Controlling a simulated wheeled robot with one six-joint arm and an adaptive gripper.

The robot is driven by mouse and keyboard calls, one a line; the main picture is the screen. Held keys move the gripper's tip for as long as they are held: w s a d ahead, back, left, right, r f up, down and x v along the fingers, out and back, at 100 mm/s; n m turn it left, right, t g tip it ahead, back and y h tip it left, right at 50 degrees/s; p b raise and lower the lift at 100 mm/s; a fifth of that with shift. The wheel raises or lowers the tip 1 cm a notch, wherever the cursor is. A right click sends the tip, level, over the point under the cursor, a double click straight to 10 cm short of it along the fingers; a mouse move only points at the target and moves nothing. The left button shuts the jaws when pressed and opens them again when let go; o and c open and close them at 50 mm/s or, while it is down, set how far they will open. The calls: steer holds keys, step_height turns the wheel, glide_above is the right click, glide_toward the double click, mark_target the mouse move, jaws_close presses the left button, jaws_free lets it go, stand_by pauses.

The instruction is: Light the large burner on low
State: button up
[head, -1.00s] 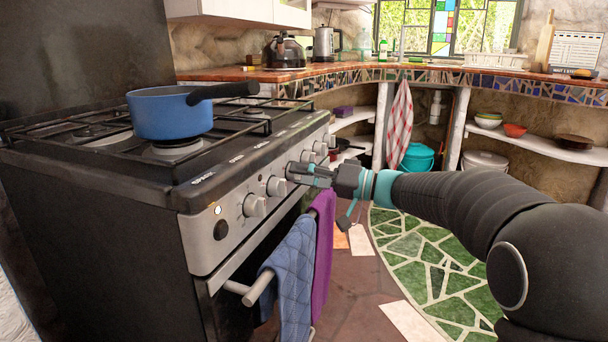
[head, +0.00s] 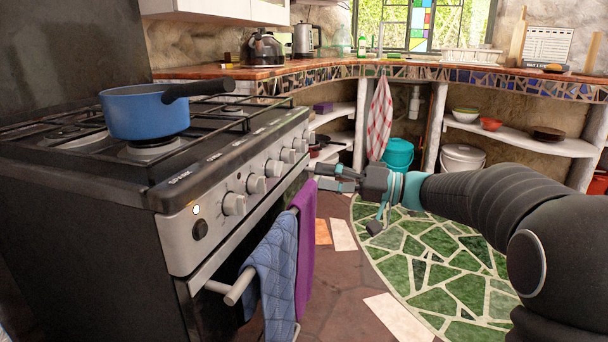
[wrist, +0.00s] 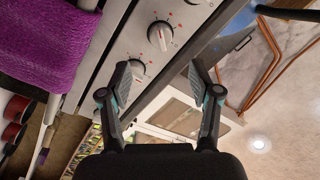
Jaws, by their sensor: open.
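The black stove (head: 150,185) stands at the left in the head view, with a row of silver knobs (head: 256,184) along its front panel. A blue pot (head: 146,112) sits over one burner; no flame shows, and its burner is mostly hidden. My gripper (head: 322,178) is open and empty in front of the panel's far part, apart from the knobs. In the wrist view one knob (wrist: 160,36) with a pale pointer line lies ahead of my open fingers (wrist: 160,80), and another knob (wrist: 137,69) shows beside the left finger. I cannot tell which burner each knob serves.
A blue towel (head: 271,270) and a purple towel (head: 305,235) hang from the oven handle (head: 240,287) below the panel. The green mosaic floor (head: 430,250) is clear. A teal bucket (head: 398,153) stands under the curved counter (head: 350,65).

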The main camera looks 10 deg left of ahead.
steer(key=shift+d+f, duration=0.1)
steer(key=shift+d, duration=1.15)
jaws_close()
steer(key=shift+s, duration=0.1)
stand_by(0.4)
